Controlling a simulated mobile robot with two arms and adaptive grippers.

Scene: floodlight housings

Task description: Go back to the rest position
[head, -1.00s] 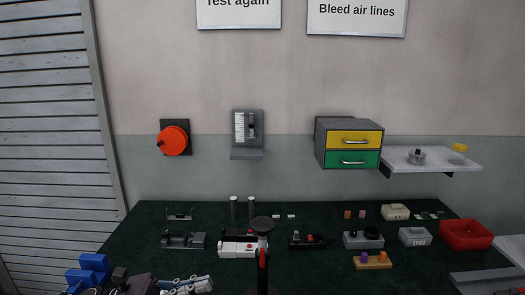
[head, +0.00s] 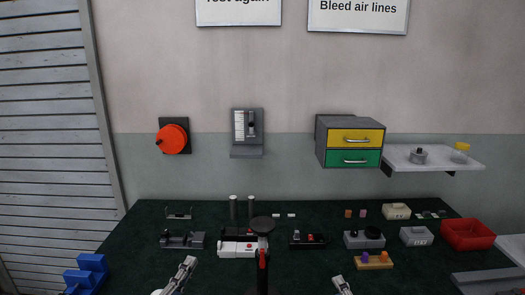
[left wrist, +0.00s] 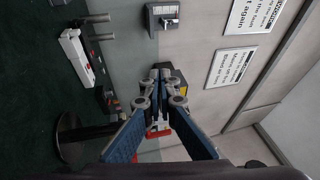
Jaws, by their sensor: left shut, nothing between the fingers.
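My left gripper (head: 188,263) shows at the bottom of the head view, left of the middle, over the front part of the dark green table. In the left wrist view it (left wrist: 160,76) is shut, its fingers meet at the tips and nothing is between them. Part of my right gripper (head: 342,285) shows at the bottom edge, right of the middle. Too little of it is in view to tell whether it is open or shut.
A white and black device (head: 238,248) and a dark fixture (head: 183,240) stand beyond my left gripper. Blue bins (head: 87,272) are at the left front. A red tray (head: 467,235) is at the right. A drawer unit (head: 349,142) hangs on the wall.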

